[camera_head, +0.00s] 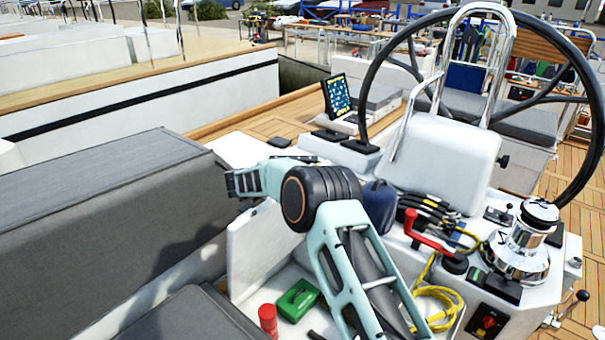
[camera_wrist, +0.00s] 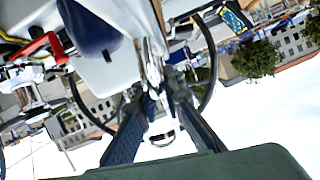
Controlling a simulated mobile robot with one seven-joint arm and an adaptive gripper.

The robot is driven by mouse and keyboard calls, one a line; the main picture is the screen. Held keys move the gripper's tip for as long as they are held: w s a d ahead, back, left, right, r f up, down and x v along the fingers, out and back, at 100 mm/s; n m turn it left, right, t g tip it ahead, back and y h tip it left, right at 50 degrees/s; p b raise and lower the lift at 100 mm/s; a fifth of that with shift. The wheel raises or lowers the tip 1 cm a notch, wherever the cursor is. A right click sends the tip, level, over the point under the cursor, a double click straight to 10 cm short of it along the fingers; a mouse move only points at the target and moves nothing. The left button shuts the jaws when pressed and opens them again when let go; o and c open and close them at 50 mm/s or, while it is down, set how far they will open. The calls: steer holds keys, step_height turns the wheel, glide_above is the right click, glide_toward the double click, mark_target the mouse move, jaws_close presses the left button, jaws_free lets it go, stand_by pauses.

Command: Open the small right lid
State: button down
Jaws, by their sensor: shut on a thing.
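The small right lid (camera_head: 255,250) appears to be the white panel standing steeply raised at the left side of an open white compartment in the head view.
The open compartment holds a green box (camera_head: 298,300), a red can (camera_head: 268,320) and yellow rope (camera_head: 440,305). A blue fender (camera_head: 379,205), a red handle (camera_head: 428,236) and a chrome winch (camera_head: 525,245) stand to the right. A grey cushion (camera_head: 95,220) lies left. The steering wheel rises behind.

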steer(key=shift+d, duration=0.1)
steer(key=c, duration=2)
jaws_free()
steer(key=shift+c, duration=0.2)
steer(key=v, duration=1.2)
